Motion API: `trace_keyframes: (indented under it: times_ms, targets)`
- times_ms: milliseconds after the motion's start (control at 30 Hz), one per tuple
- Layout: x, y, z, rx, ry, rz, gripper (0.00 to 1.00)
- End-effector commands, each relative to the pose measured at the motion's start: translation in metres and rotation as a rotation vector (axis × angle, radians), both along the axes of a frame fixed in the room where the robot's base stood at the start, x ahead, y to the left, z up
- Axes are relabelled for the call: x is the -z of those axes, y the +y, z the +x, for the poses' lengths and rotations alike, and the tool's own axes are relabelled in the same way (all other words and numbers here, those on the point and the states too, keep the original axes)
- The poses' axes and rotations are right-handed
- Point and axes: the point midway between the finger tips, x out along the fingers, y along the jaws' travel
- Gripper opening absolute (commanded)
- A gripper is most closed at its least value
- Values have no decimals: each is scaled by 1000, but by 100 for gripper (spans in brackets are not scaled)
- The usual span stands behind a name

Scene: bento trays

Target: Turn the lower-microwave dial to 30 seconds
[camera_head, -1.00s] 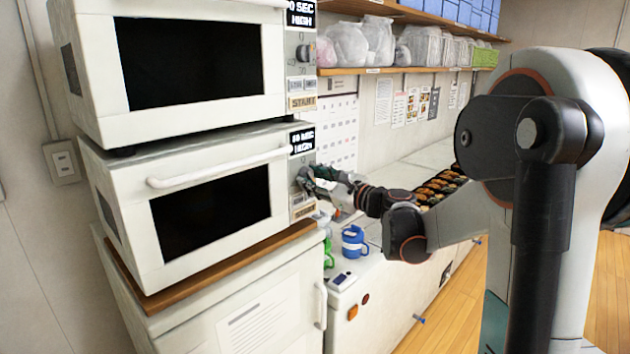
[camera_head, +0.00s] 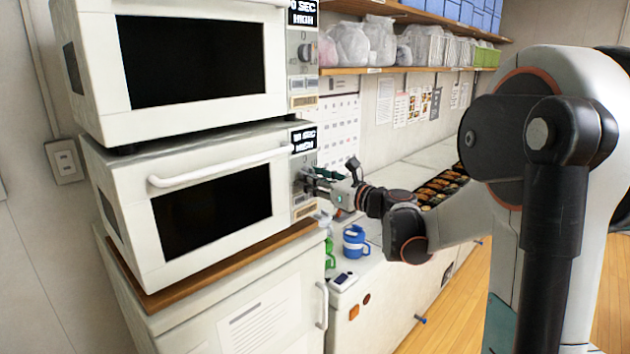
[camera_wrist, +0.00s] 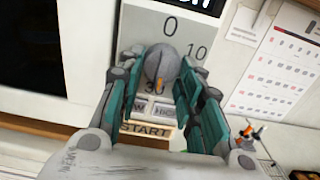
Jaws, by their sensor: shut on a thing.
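The lower microwave (camera_head: 120,180) is white with a dark window and a horizontal handle. Its control panel is on the right side, with a display (camera_head: 304,139) reading "SEC HIGH"; the leading digits are hard to read. In the wrist view its round grey dial (camera_wrist: 163,62) has an orange mark pointing down towards the printed 30; 0 and 10 are printed above and right. My gripper (camera_wrist: 161,70) is shut on the dial, with a green-grey finger on each side. In the head view my gripper (camera_head: 309,180) reaches the panel from the right and partly hides the dial.
An upper microwave (camera_head: 85,60) stands directly on top. Below the dial is a START button (camera_wrist: 147,130). A blue cup (camera_head: 354,242) stands on the counter below my wrist, and a food tray (camera_head: 440,187) lies behind. A calendar (camera_wrist: 280,65) hangs to the right.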

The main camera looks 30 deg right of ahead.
Motion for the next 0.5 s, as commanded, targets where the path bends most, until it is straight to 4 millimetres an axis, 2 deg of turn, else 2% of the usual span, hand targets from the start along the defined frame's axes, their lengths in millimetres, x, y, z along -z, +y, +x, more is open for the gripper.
trace_keyframes:
  times_ms: [300,333,367,400,500]
  targets:
    - [2,1,-1,-1,2,-3,10]
    - [2,1,-1,-1,2,-4,38]
    - [2,1,-1,-1,2,-3,45]
    - [2,0,-1,-1,2,-3,50]
    - [1,0,-1,-1,1,-3,50]
